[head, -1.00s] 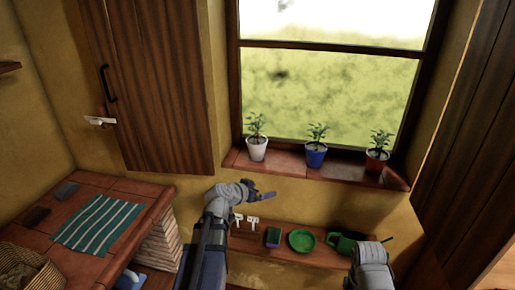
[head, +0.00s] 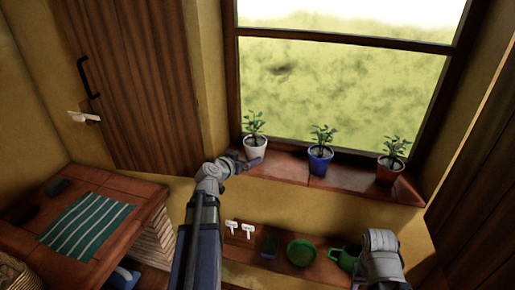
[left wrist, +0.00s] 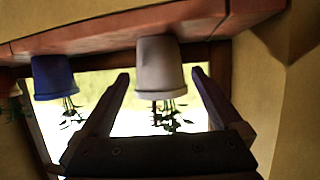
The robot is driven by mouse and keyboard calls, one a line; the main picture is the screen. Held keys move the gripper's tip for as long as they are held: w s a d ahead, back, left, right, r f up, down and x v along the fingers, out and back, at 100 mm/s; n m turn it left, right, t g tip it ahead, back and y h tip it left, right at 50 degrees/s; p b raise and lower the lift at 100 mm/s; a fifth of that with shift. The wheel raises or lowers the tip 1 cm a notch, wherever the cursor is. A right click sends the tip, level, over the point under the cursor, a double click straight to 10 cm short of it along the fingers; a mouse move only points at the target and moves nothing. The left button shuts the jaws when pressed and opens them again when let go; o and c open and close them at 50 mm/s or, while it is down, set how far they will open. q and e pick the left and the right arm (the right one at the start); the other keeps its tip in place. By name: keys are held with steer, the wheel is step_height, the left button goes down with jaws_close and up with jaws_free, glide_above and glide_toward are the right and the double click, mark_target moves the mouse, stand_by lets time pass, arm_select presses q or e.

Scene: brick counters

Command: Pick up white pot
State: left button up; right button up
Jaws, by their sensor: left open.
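The white pot (head: 254,150) with a green plant stands upright at the left end of the brick window sill (head: 285,166). My left gripper (head: 243,161) is at the sill's front edge, just beside and in front of the pot. In the left wrist view, which is upside down, the white pot (left wrist: 158,66) shows between the two spread fingers (left wrist: 160,76), with space on both sides. The left gripper is open and holds nothing. Only part of my right arm shows at the lower right; its gripper is out of view.
A blue pot (head: 320,160) and a terracotta pot (head: 389,172) stand farther right on the sill. A brick counter (head: 125,190) with a striped cloth is left.

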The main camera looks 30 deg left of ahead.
arm_select(q)
steer(key=shift+b+x, duration=1.4)
steer(key=shift+x, duration=2.55)
steer(key=shift+s, duration=0.1)
steer(key=shift+c, duration=0.6)
jaws_close()
